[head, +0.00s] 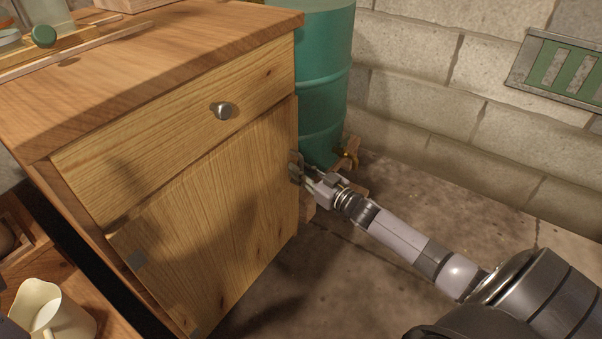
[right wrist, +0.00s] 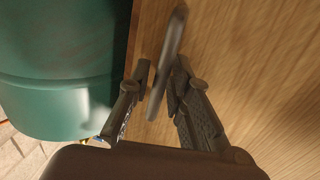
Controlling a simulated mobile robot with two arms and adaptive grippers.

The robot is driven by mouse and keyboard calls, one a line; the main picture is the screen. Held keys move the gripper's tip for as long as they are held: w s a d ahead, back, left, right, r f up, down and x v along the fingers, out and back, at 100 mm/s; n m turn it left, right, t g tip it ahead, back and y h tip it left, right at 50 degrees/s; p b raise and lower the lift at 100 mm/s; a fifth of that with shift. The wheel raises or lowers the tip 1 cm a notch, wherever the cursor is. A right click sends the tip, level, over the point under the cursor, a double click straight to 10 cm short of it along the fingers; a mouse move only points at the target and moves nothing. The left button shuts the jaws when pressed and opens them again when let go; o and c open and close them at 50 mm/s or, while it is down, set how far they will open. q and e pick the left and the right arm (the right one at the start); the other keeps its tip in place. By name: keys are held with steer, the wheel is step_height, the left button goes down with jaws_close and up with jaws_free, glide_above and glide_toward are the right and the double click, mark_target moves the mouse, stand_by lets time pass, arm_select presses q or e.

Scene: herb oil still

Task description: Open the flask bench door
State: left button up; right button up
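The flask bench (head: 150,45) is a wooden cabinet with a drawer (head: 165,125) above a door (head: 210,220). The door looks closed, flush under the drawer, with grey hinge pieces along its left side. Its dark metal handle (head: 294,167) is near the right edge. My right gripper (head: 302,170) is at the handle. In the right wrist view the handle (right wrist: 168,58) passes between the fingers of the gripper (right wrist: 162,68), close to the right finger. A gap shows beside the left finger, so the gripper is open around the handle. My left gripper is not in view.
A green barrel (head: 322,80) with a brass tap stands close behind the bench's right side. A cream jug (head: 50,312) is at the lower left. The floor (head: 400,290) in front of the door is clear except for my right arm.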

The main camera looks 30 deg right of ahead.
jaws_close()
stand_by(0.8)
